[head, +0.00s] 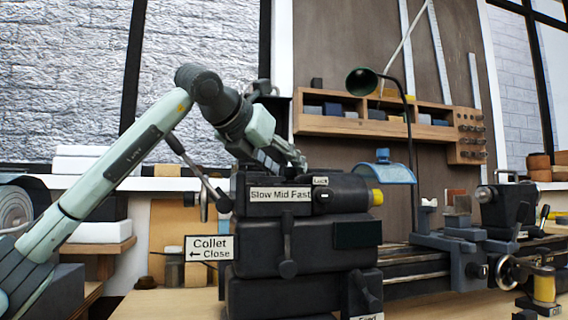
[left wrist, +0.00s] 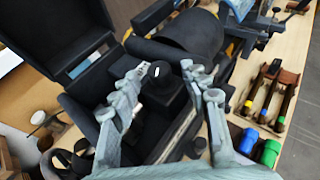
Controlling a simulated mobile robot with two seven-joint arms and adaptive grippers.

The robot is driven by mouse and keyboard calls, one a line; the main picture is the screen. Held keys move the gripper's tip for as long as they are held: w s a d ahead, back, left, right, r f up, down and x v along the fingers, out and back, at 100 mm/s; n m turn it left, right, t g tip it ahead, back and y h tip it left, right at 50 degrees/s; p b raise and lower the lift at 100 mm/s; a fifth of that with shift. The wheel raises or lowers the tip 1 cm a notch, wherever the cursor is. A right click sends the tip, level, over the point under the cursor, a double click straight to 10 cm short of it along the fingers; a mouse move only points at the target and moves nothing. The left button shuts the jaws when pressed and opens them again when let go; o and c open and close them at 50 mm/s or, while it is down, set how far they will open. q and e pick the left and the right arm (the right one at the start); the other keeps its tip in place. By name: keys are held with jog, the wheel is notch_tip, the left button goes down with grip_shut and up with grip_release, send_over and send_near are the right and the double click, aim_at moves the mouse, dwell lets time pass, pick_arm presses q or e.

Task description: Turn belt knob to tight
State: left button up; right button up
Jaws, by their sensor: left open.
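The dark lathe headstock (head: 300,245) stands in the middle of the head view, with a "Slow Mid Fast" label on its upper front. My left arm reaches over from the left, and my left gripper (head: 292,158) is behind the headstock's top, partly hidden. In the left wrist view, the open left gripper (left wrist: 166,68) has its two fingers on either side of a black knob (left wrist: 158,73) with a small white mark. This looks like the belt knob; I cannot tell whether the fingers touch it. The knob is hidden in the head view. My right gripper is not in view.
A "Collet Close" sign (head: 209,248) and levers are at the headstock's left and front. The green lamp (head: 362,82) and a wooden wall shelf (head: 350,127) are behind. In the left wrist view, a black panel (left wrist: 62,30) stands near the fingers, and handled tools (left wrist: 268,95) lie right.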

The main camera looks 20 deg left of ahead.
pick_arm(q)
jog(key=shift+w, duration=0.15)
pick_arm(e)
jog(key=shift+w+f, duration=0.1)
pick_arm(q)
grip_shut()
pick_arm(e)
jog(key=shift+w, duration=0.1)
